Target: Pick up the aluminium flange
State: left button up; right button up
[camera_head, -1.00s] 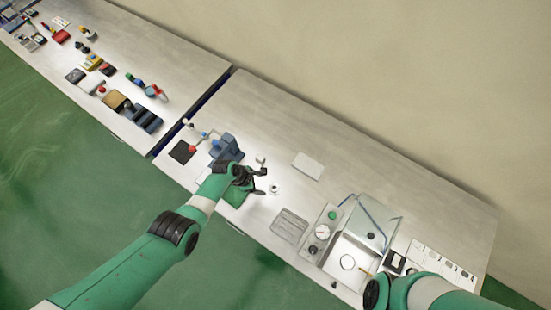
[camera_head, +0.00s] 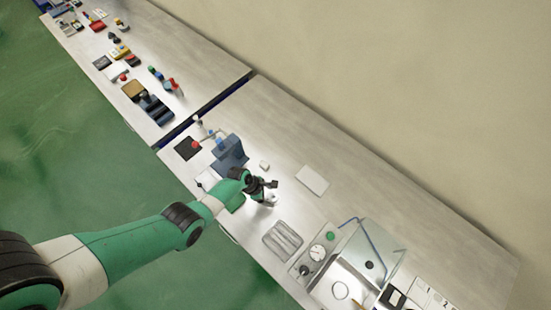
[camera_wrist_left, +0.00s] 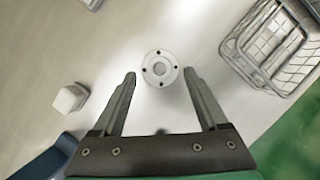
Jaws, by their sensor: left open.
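The aluminium flange (camera_wrist_left: 160,69) is a pale round disc with a central hole and several small bolt holes. It lies flat on the bench just beyond and between my left fingertips in the left wrist view. My left gripper (camera_wrist_left: 160,76) is open, with one finger on each side of the flange and nothing held. In the head view my left gripper (camera_head: 272,189) is over the bench, and the flange (camera_head: 271,200) shows only partly beside it. My right gripper is not in view.
A wire basket (camera_wrist_left: 272,45) stands right of the flange. A small whitish block (camera_wrist_left: 68,98) lies to its left. In the head view there are a blue fixture (camera_head: 228,152), a white plate (camera_head: 313,180) and a clear-walled box (camera_head: 362,262) on the bench (camera_head: 330,140).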

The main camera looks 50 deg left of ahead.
aim_at(273, 198)
pick_arm(q)
jog(key=b+x, duration=0.1)
jog(key=x, duration=0.2)
jog(key=shift+r, duration=0.2)
grip_shut()
jog(key=shift+r, duration=0.1)
